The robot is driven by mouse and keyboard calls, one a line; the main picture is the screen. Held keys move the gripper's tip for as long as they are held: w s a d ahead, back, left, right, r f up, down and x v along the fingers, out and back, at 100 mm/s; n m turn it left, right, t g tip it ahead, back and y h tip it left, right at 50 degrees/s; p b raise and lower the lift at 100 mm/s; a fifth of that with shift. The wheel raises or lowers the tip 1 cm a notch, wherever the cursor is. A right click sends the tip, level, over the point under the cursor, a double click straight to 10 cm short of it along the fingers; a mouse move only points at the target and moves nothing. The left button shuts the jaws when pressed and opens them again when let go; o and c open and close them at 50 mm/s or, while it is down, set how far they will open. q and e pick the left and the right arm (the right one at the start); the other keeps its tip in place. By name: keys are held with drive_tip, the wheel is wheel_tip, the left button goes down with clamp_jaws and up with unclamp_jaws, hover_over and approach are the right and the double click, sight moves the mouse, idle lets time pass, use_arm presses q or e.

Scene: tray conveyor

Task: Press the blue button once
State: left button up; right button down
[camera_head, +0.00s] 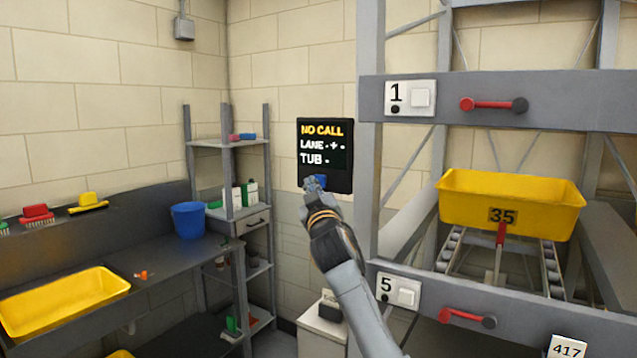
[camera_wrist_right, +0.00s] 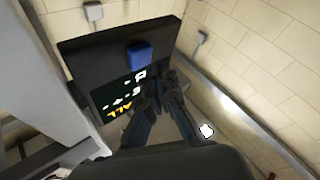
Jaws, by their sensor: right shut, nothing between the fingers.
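The blue button (camera_head: 321,180) sits on the lower part of a black display panel (camera_head: 325,130) on the back wall. The panel reads NO CALL, LANE and TUB. My right gripper (camera_head: 312,184) reaches up to the button and partly covers it in the head view. In the right wrist view the blue button (camera_wrist_right: 138,56) stands out from the panel, just beyond the fingertips of my right gripper (camera_wrist_right: 158,80). The gripper is shut and empty. I cannot tell whether it touches the button. My left gripper is not in view.
A grey rack stands at right, with a yellow tub (camera_head: 465,205) marked 35 on rollers and red handles (camera_head: 493,104). At left are a bench with a yellow tray (camera_head: 112,283), a blue bucket (camera_head: 188,219) and a shelf unit (camera_head: 228,144). A white cabinet (camera_head: 322,328) stands below the panel.

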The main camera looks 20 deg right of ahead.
drive_tip(key=shift+d, duration=0.1)
idle(0.5)
drive_tip(key=shift+w+d, duration=0.25)
drive_tip(key=shift+d, duration=0.05)
drive_tip(key=shift+w+d+p, duration=0.3)
drive_tip(key=shift+w+d, duration=0.05)
drive_tip(key=shift+d, duration=0.05)
idle(0.9)
drive_tip(key=shift+s+a, duration=0.6)
drive_tip(key=shift+a, duration=0.15)
drive_tip(key=s+a, duration=0.1)
drive_tip(key=a, duration=0.1)
drive_tip(key=s+a, duration=0.2)
drive_tip(key=shift+b, duration=0.4)
